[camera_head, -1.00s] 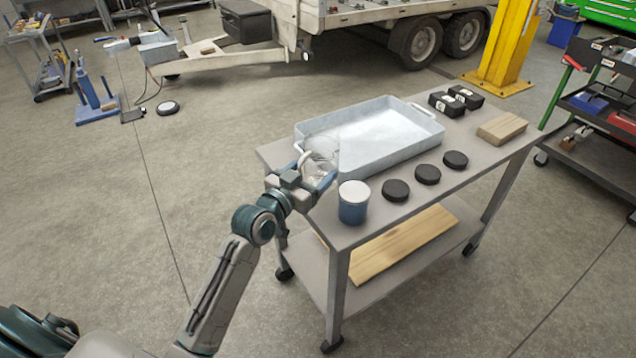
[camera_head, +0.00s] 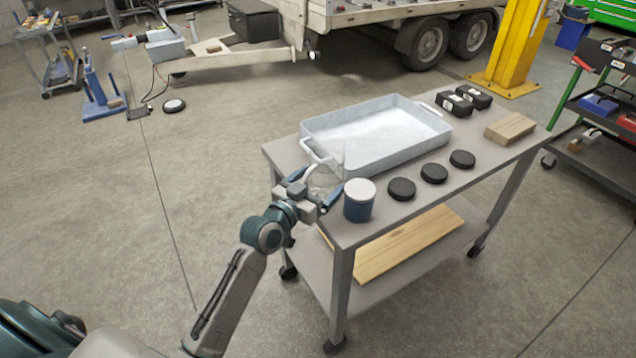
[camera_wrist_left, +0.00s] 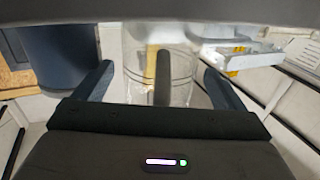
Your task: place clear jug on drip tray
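The clear jug (camera_head: 325,181) is at the near left corner of the cart, in front of the drip tray's left end. The drip tray (camera_head: 395,154) is a shallow pale blue-grey pan with end handles, empty, on the cart top. My left gripper (camera_head: 317,194) is at the jug, its fingers spread. In the left wrist view the jug (camera_wrist_left: 182,72) sits between the two fingers (camera_wrist_left: 160,90), with a gap on each side. Whether the jug's base touches the cart top is hidden. My right gripper is not in view.
A blue can with a white lid (camera_head: 359,201) stands close right of the left gripper. Several black discs (camera_head: 434,173) line the cart's front edge. Black boxes (camera_head: 463,100) and a wood block (camera_head: 509,128) are at the right. A board (camera_head: 410,243) lies on the lower shelf.

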